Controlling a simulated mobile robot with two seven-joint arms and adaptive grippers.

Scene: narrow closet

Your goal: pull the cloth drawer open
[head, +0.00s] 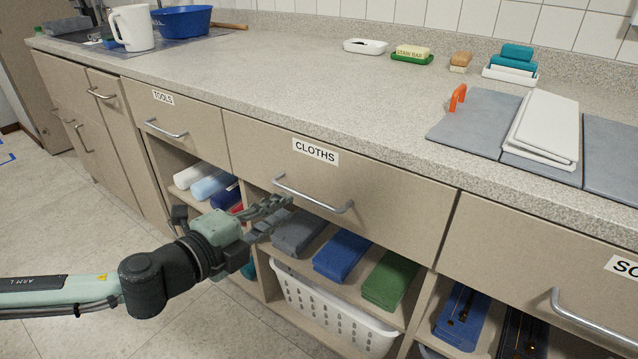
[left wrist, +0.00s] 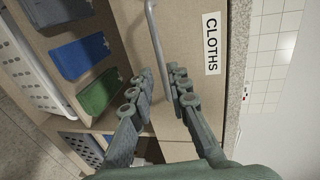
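The cloth drawer (head: 375,193) is a beige front labelled CLOTHS (head: 315,152), and it looks shut, flush with its neighbours. Its silver bar handle (head: 318,197) runs across the front; the handle also shows in the left wrist view (left wrist: 155,40). My left gripper (head: 275,213) is at the left part of this handle, pointing at the drawer front. In the left wrist view its two fingers (left wrist: 161,72) are apart, and the bar passes between them in the picture. I cannot tell whether they touch it. My right gripper is out of view.
Open shelves below hold folded cloths (head: 342,255) and a white basket (head: 335,310). The TOOLS drawer (head: 178,122) is to the left, and another handled drawer (head: 540,262) to the right. The speckled counter (head: 330,85) overhangs above. Floor (head: 60,220) is clear at left.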

